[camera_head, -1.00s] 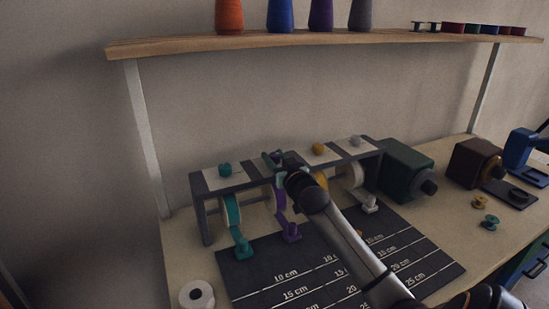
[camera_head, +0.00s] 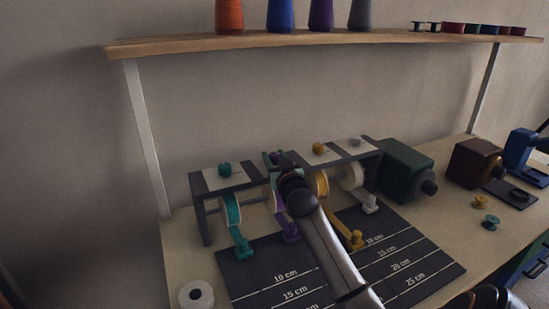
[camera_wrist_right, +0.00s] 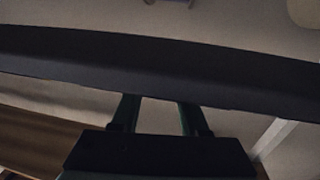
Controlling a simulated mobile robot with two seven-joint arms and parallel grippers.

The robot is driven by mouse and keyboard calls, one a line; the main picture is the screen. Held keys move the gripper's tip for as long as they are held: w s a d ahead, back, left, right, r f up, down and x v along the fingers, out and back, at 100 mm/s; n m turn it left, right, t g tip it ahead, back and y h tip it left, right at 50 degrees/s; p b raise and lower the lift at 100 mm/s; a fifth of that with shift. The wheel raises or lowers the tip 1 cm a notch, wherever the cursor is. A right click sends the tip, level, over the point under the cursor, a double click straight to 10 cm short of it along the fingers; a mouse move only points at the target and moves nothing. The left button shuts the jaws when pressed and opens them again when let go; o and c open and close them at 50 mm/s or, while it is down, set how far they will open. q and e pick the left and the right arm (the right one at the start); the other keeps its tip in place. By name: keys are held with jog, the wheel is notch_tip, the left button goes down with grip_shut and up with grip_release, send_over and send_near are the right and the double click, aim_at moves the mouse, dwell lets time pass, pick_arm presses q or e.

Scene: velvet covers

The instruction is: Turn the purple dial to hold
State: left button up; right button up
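The purple dial is on top of the dispenser rack, second from left, and my right gripper (camera_head: 274,158) covers most of it in the head view. A purple ribbon (camera_head: 289,230) hangs below it, partly behind my right arm. In the right wrist view, my right gripper's two fingers (camera_wrist_right: 157,115) stand apart. A dark band hides their tips, and the dial does not show there. I cannot tell whether the fingers touch the dial. My left gripper is not in view.
Teal (camera_head: 225,169), yellow (camera_head: 319,148) and grey (camera_head: 355,141) dials sit on the same rack, close beside my right gripper. A dark measuring mat (camera_head: 420,272) lies in front. A green motor-like box (camera_head: 404,168) stands at the right.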

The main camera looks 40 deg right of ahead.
jog(key=o, duration=0.4)
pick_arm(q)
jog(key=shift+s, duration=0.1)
pick_arm(e)
jog(key=shift+s+a, duration=0.1)
jog(key=shift+s, duration=0.15)
jog(key=v, duration=1.2)
